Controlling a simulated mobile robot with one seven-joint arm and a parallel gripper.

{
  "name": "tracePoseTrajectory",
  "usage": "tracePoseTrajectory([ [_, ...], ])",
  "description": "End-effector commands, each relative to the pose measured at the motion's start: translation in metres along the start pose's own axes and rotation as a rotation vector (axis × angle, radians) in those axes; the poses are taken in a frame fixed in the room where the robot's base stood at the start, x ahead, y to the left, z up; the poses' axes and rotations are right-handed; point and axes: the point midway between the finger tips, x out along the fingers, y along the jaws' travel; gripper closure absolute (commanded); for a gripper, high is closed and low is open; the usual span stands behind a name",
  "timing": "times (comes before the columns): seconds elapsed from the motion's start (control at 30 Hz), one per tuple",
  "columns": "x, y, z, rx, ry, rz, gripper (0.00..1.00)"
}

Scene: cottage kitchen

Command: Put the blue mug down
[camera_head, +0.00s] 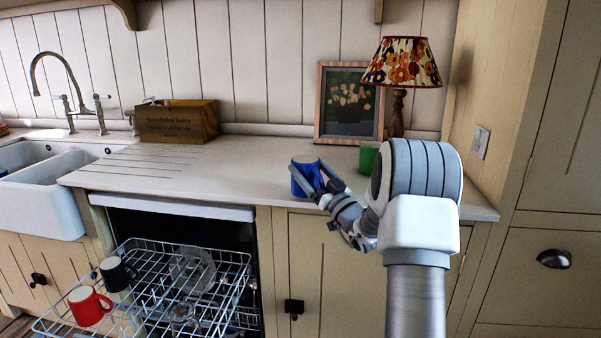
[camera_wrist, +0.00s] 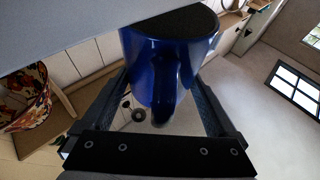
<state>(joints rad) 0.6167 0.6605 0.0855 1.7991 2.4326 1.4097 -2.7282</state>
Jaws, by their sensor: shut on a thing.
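The blue mug (camera_head: 306,178) is at the front part of the countertop (camera_head: 225,178), left of the green mug (camera_head: 367,158). My gripper (camera_head: 312,181) is shut on the blue mug, one finger on each side of it. In the wrist view the blue mug (camera_wrist: 163,65) fills the space between the fingers of my gripper (camera_wrist: 165,100). The mug looks upright in the head view. I cannot tell whether its base touches the countertop or hangs just above it.
A floral lamp (camera_head: 403,66) and a framed picture (camera_head: 349,103) stand behind. A wooden crate (camera_head: 176,121) and the sink (camera_head: 45,190) are to the left. The open dishwasher rack (camera_head: 150,290) holds a red mug (camera_head: 88,305) and a black mug (camera_head: 117,273). The counter's middle is clear.

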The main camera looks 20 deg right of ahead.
Motion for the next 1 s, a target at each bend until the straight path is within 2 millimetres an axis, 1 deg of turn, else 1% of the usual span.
tracePoseTrajectory([
  [0.17, 0.02, 0.0, 0.008, -0.001, 0.004, -0.002, 0.84],
  [0.3, 0.041, -0.001, 0.016, 0.0, 0.005, -0.002, 0.84],
  [0.33, 0.037, 0.0, 0.023, 0.001, 0.001, 0.001, 0.84],
  [0.4, 0.033, 0.0, 0.028, -0.001, 0.002, 0.001, 0.84],
  [0.67, 0.033, 0.0, 0.028, -0.002, 0.003, 0.0, 0.84],
  [0.9, 0.031, 0.0, 0.032, -0.002, 0.003, -0.001, 0.84],
  [0.93, 0.031, 0.0, 0.032, -0.001, 0.001, 0.0, 0.01],
  [1.0, 0.031, 0.0, 0.031, -0.001, 0.001, 0.0, 0.0],
])
